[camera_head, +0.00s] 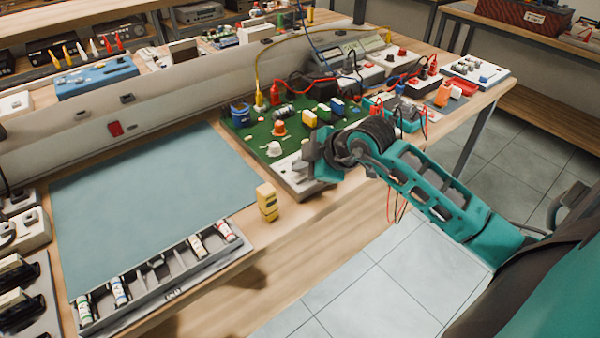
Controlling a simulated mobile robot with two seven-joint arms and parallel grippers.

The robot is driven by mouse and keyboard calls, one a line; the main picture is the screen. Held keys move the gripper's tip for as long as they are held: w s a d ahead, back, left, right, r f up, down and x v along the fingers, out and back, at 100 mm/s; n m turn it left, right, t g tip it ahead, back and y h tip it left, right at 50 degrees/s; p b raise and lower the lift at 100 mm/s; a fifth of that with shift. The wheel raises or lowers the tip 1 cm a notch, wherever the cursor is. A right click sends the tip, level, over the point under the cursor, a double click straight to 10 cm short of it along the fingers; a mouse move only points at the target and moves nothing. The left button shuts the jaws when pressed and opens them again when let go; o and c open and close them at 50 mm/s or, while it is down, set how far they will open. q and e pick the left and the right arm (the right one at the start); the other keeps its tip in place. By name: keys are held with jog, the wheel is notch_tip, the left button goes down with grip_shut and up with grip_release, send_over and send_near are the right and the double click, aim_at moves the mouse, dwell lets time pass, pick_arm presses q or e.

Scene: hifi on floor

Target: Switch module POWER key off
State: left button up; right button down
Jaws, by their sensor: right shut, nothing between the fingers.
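The module (256,137) is a green circuit board with a pale strip along its front edge, on the workbench right of centre. It carries several coloured parts, an orange knob (279,128), a white knob (274,149) and wires. My right gripper (312,158) is shut and empty, over the front right part of the module, pointing down at the pale strip. I cannot tell whether its tips touch it. The gripper and wrist hide part of that strip. I cannot make out the POWER key or its state. My left gripper is out of view.
A blue-grey mat (145,195) covers the bench left of the module. A yellow block (267,198) stands at the module's front left. A grey tray (180,268) with several small cylinders lies along the front edge. Wires and instruments (350,48) crowd behind the module.

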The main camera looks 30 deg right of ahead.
aim_at(303, 178)
jog(key=shift+r+p, duration=2.05)
jog(key=shift+r, duration=0.95)
